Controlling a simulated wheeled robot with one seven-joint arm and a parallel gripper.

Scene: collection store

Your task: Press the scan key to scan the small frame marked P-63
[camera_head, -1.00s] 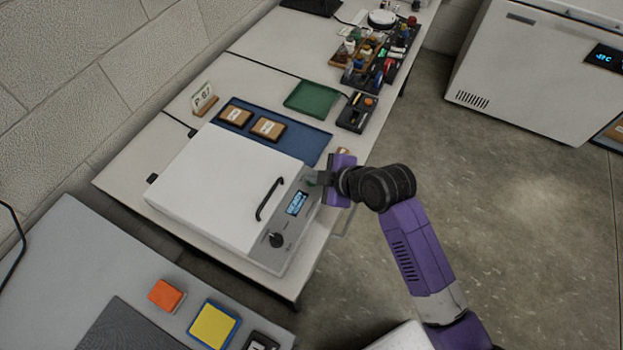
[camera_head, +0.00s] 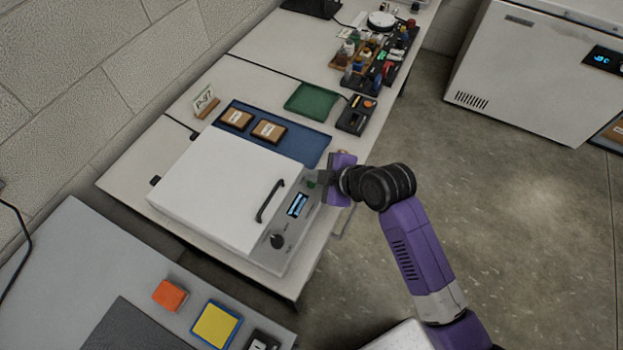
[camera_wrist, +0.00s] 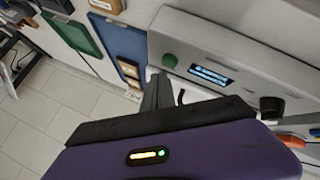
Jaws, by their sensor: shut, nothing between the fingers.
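The scanner (camera_head: 215,190) is a white box with its lid shut; what lies inside is hidden. Its front panel has a lit display (camera_head: 297,204), a black knob (camera_head: 277,241) and a round green key (camera_head: 311,184), taken to be the scan key. The green key (camera_wrist: 169,60) also shows in the wrist view, uncovered. My gripper (camera_head: 324,178) is shut and empty, close beside the key; its fingertips (camera_wrist: 153,92) appear apart from it. Two small brown frames (camera_head: 236,119) (camera_head: 268,130) sit on a blue tray (camera_head: 305,146); their labels are unreadable, so I cannot tell P-63.
A small sign card (camera_head: 206,101) stands behind the tray. A green mat (camera_head: 311,100), a black device (camera_head: 356,114) and a crowded rack lie farther along the bench. An orange block (camera_head: 169,295) and a yellow pad (camera_head: 215,326) lie on the near grey table. Floor at right is clear.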

